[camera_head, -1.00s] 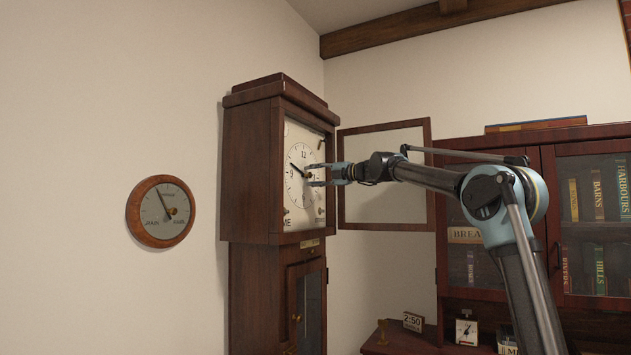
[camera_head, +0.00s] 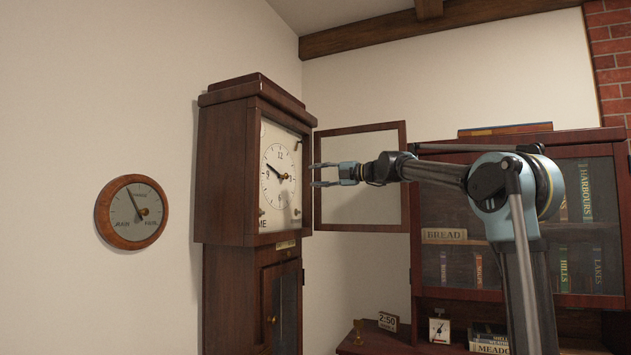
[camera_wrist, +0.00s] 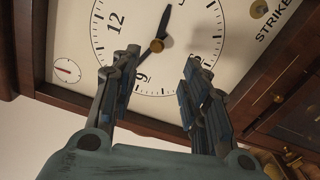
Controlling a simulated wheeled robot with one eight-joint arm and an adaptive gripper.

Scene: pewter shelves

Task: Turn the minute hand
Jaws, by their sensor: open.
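The tall wooden clock (camera_head: 225,170) stands in the corner with its glazed door swung open to the right. Its white face (camera_head: 277,210) shows a dark minute hand (camera_head: 274,171) pointing near the 10, up and left from a brass hub (camera_head: 285,177).
The open door (camera_head: 361,128) stands behind my gripper. A round barometer-like dial (camera_head: 131,212) hangs on the left wall. A bookcase (camera_head: 460,255) stands at right. A small "2:50" sign (camera_head: 388,321) and a little clock (camera_head: 439,330) stand below.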

